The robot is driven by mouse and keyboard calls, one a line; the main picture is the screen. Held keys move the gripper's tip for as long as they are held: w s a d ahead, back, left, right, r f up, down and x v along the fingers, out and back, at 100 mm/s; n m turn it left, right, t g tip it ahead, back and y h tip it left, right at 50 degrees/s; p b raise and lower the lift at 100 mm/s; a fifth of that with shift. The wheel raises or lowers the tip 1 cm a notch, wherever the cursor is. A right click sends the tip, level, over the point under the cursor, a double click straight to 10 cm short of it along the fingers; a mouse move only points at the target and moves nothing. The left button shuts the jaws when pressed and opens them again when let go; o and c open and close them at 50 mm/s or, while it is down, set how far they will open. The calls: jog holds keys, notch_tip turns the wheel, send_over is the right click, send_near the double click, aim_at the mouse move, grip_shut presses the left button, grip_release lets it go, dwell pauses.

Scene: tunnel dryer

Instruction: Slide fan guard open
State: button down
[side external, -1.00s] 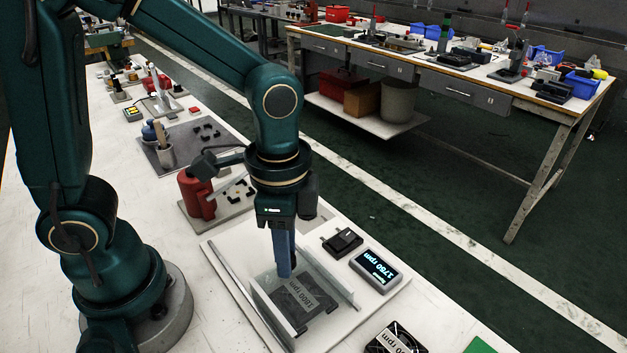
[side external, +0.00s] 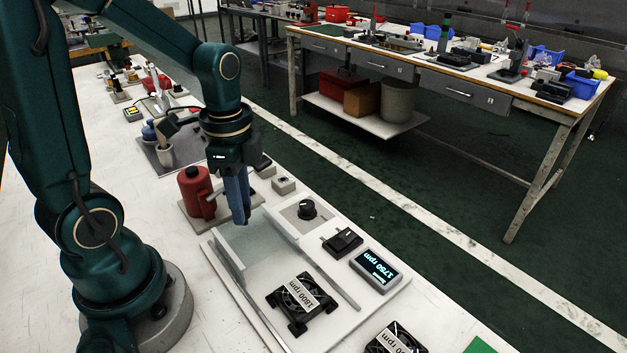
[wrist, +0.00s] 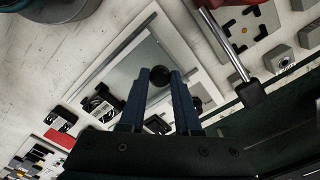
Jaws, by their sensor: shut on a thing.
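The fan guard (side external: 262,240) is a clear sliding panel with pale upright edges, at the far end of its rails on the white base plate (side external: 345,315). The black fan (side external: 300,300) labelled 1800 rpm lies uncovered at the near end of the plate. My gripper (side external: 243,218) points down at the far end of the guard, its blue fingers shut on the guard's handle. In the wrist view, a dark round knob (wrist: 160,75) shows between the fingertips, and the fan (wrist: 100,103) lies to the left. The side view hides the grip itself.
A dial (side external: 306,209), a black switch (side external: 342,242) and a 1750 rpm display (side external: 375,268) stand along the plate's right side. A red cylinder (side external: 196,190) stands close left of my gripper. A second fan (side external: 395,340) lies at the front.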

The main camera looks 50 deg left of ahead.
jog(key=shift+w+a, duration=0.1)
jog(key=shift+a, duration=0.25)
jog(key=c, duration=0.6)
grip_release()
jog(key=shift+d, duration=0.1)
jog(key=shift+r, duration=0.1)
jog(key=shift+r, duration=2.5)
